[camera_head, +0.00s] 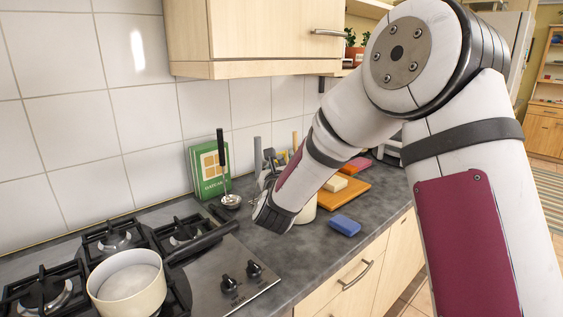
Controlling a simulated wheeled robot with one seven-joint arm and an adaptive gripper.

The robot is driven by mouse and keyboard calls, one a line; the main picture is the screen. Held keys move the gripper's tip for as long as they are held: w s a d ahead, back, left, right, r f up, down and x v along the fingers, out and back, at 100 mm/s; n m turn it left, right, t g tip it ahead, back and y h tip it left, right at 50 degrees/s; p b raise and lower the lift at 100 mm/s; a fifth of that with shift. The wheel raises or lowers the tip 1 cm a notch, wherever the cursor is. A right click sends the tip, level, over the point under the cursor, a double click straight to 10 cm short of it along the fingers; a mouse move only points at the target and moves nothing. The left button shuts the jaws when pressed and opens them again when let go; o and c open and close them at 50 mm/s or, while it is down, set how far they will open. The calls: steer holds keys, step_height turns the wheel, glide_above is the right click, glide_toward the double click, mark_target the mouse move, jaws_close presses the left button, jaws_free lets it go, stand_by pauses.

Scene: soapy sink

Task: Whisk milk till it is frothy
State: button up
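A cream pot (127,290) stands on the stove at the lower left. White milk (128,282) shows inside it, with a fairly smooth surface. Its dark handle (203,243) points right toward the end of my arm. My gripper (272,216) is at the arm's end, over the counter just right of the handle's tip. Its fingers cannot be made out, and whether it touches anything is unclear. A ladle-like utensil with a black handle (221,148) stands by the green box. Utensils (268,160) stand behind my wrist, partly hidden; I cannot make out a whisk for certain.
The gas stove (225,290) has black grates and knobs. A green box (207,172) stands by the tiled wall. A blue sponge (345,225) and an orange board (345,194) with a pale block lie to the right. A cupboard (262,35) hangs above.

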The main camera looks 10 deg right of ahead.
steer(key=shift+w+d, duration=0.1)
steer(key=shift+w, duration=0.3)
jaws_close()
steer(key=c, duration=0.8)
jaws_free()
jaws_close()
steer(key=shift+r, duration=0.15)
steer(key=shift+s+a+r+p, duration=0.3)
steer(key=shift+s+r+p, duration=0.05)
steer(key=shift+r, duration=0.3)
steer(key=shift+s+a+r+p, duration=0.3)
steer(key=shift+s+r+p, duration=0.1)
steer(key=shift+r, duration=0.3)
steer(key=shift+s+a+r+p, duration=0.3)
steer(key=shift+r+p, duration=0.05)
steer(key=shift+r, duration=0.45)
